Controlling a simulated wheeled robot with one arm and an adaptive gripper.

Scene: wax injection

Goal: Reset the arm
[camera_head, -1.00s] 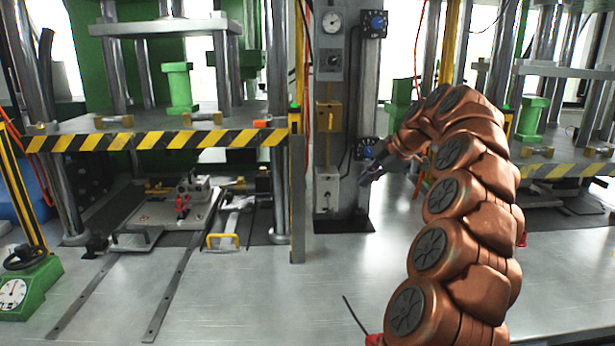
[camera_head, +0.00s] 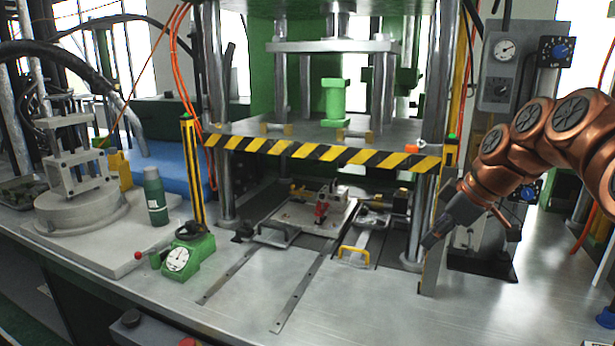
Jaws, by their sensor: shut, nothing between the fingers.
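My copper-coloured arm comes in from the right edge. My gripper (camera_head: 432,240) is dark grey and points down and left. It is shut and empty, and appears in front of the striped post (camera_head: 440,215) at the press's right front corner. The gap between gripper and post cannot be judged. Part of my arm lies beyond the right edge of the view.
The press table with a yellow-black striped edge (camera_head: 320,152) stands in the middle. Below it lies a mould plate (camera_head: 310,214) with rails and a yellow handle (camera_head: 354,252). A green gauge (camera_head: 184,257) and green bottle (camera_head: 155,195) stand left. The front bench is clear.

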